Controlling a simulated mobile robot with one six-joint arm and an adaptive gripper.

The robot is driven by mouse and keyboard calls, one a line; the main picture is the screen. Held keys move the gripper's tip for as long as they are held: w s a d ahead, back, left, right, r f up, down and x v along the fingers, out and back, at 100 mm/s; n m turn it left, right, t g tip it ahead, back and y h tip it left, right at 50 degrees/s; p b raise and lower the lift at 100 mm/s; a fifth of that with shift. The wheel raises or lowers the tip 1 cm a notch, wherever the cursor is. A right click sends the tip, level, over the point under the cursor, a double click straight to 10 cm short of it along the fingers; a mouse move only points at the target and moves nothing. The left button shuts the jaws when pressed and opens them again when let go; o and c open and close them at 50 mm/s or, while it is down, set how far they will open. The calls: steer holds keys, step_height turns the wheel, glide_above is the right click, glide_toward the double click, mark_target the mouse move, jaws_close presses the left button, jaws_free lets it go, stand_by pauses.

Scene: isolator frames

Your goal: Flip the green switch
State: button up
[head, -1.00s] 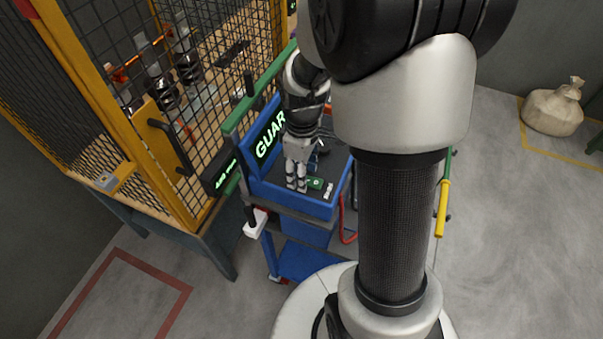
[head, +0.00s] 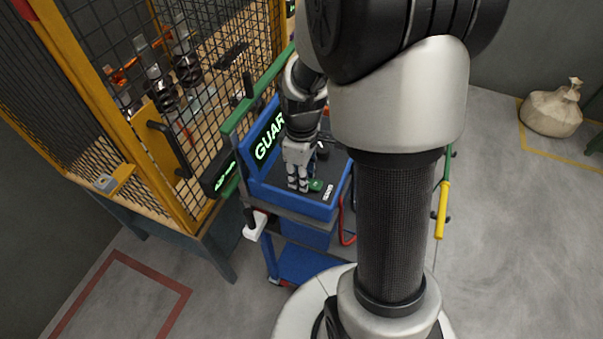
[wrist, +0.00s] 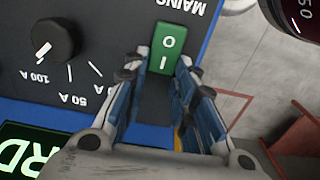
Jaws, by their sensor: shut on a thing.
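The green switch (wrist: 170,42) is a rocker marked O and I on the dark panel under the word MAINS. Its I end faces my gripper in the wrist view. My gripper (wrist: 164,66) is shut on the switch, with a fingertip at each side of its lower end. In the head view my gripper (head: 298,187) points down at the console top, and the switch (head: 315,185) shows just right of the fingers, partly hidden by them.
A black dial (wrist: 52,42) with ampere marks sits left of the switch. The blue console (head: 325,211) has a lit GUARD sign (head: 269,136). A yellow mesh cage (head: 184,205) stands at left. The floor at right is mostly clear, with a sack (head: 550,108) far back.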

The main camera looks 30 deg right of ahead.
steer(key=shift+c, duration=0.4)
steer(key=shift+s+d+t+y+b, duration=0.15)
steer(key=shift+t+y+b, duration=0.2)
steer(key=shift+b, duration=0.2)
steer(key=t+b, duration=0.1)
steer(key=b, duration=0.2)
steer(key=shift+d+y, duration=0.15)
steer(key=shift+y, duration=0.2)
steer(key=shift+s+t+b, duration=0.2)
steer(key=shift+t+b, duration=0.15)
steer(key=shift+b, duration=0.55)
steer(key=shift+r+y+b, duration=0.3)
steer(key=o, duration=1.1)
steer(key=shift+c, duration=0.2)
